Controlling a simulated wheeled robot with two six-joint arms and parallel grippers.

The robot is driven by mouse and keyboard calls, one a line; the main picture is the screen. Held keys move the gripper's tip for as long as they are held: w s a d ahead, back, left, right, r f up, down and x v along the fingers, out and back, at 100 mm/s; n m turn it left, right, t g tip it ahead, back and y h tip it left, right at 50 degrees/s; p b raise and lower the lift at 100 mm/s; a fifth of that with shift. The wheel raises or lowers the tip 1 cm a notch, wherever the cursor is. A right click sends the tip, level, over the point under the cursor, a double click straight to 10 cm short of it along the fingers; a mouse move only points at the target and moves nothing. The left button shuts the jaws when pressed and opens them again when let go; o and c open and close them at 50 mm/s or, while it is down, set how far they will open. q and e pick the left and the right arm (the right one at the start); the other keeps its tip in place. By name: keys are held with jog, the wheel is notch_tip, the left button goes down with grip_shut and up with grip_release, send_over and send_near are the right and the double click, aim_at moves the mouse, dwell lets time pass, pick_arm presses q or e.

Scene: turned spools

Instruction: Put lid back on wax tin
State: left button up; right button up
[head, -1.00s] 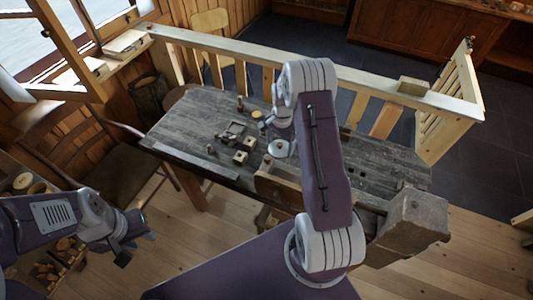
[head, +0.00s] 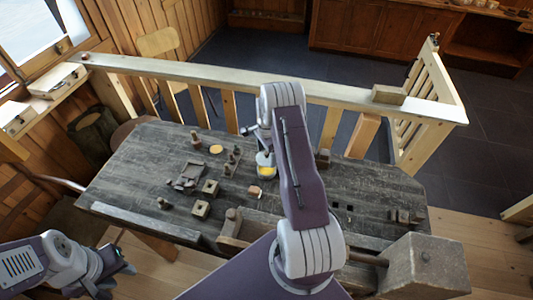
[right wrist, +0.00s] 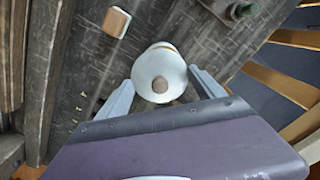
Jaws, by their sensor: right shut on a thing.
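A pale round lid (right wrist: 160,72) with a brown knob is between the fingers of my right gripper (right wrist: 162,78), which is shut on it. In the head view the lid (head: 265,158) shows at the end of my right arm, over the bench. The yellow wax of the tin (head: 267,172) shows just below the lid. In the right wrist view, a yellowish edge peeks out behind the lid, and the lid hides most of the tin. I cannot tell whether lid and tin touch. My left gripper (head: 113,272) hangs at the lower left, away from the bench; its fingers are unclear.
A large mallet-like block (head: 425,262) stands at the front right.

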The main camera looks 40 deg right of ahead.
jog(key=f+b, duration=0.2)
jog(key=f, duration=0.1)
jog(key=f+b, duration=0.1)
jog(key=f, duration=0.1)
jog(key=shift+w+d+f, duration=0.2)
jog(key=shift+w+f, duration=0.05)
jog(key=shift+f+b, duration=0.35)
jog(key=shift+b, duration=0.2)
jog(key=shift+f, duration=0.1)
jog(key=shift+f+b, duration=0.15)
jog(key=shift+b, duration=0.15)
dwell(1.1)
jog(key=o, duration=1.3)
